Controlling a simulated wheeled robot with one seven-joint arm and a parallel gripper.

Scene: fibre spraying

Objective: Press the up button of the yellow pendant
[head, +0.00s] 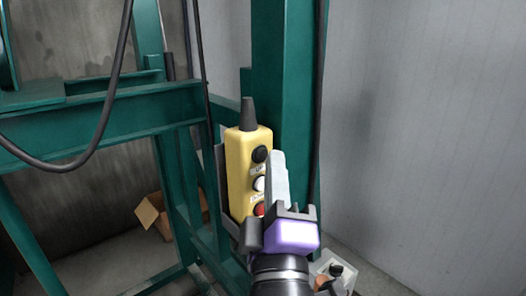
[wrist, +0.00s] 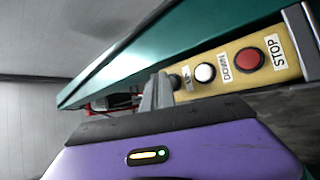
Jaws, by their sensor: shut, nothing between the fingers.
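The yellow pendant (head: 238,172) hangs upright on the green post in the head view, with a black button (head: 261,154) at the top, a white one (head: 259,184) in the middle and a red one (head: 259,209) at the bottom. The wrist view shows the pendant (wrist: 290,72) sideways, with the red STOP button (wrist: 249,59) and the white button (wrist: 205,72). My gripper (head: 272,155) is shut and empty, its fingertips close to the black up button. In the wrist view the fingers (wrist: 163,78) partly hide that button (wrist: 175,82). I cannot tell whether they touch it.
A green steel frame (head: 100,115) stands left of the pendant, with a black cable (head: 95,145) looping across it. An open cardboard box (head: 155,213) lies on the floor behind. A grey wall (head: 430,130) is on the right, with open space before it.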

